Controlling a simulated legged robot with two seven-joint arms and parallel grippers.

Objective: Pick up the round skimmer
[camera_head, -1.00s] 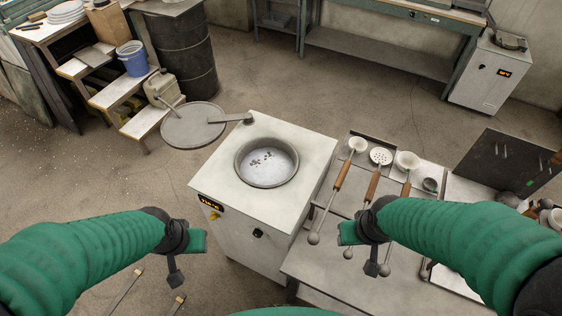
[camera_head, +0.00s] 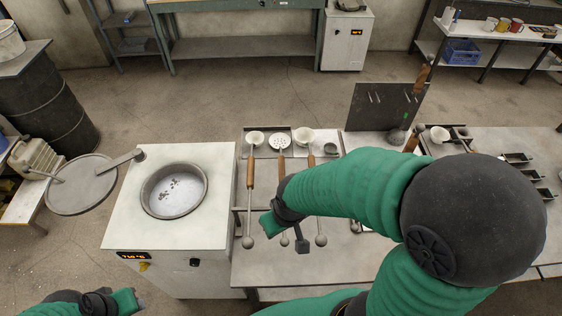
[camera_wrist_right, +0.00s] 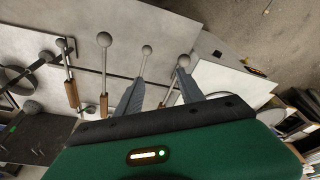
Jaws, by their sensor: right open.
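The round skimmer (camera_head: 280,141) is the white perforated disc with a wooden handle, between two ladles on the steel table. Its handle runs toward me and is partly hidden by my right arm. Its rod, ending in a ball (camera_wrist_right: 147,50), shows in the right wrist view. My right gripper (camera_wrist_right: 157,86) is open, with its two fingers on either side of the skimmer's rod in that view. Whether they touch it I cannot tell. My left gripper (camera_head: 126,301) is at the bottom left of the head view, its jaws unclear, away from the tools.
A left ladle (camera_head: 249,175) and a right ladle (camera_head: 309,165) lie close on each side of the skimmer. The white furnace (camera_head: 120,215) with its round pot (camera_head: 173,190) stands to the left. A dark upright board (camera_head: 385,105) stands behind to the right.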

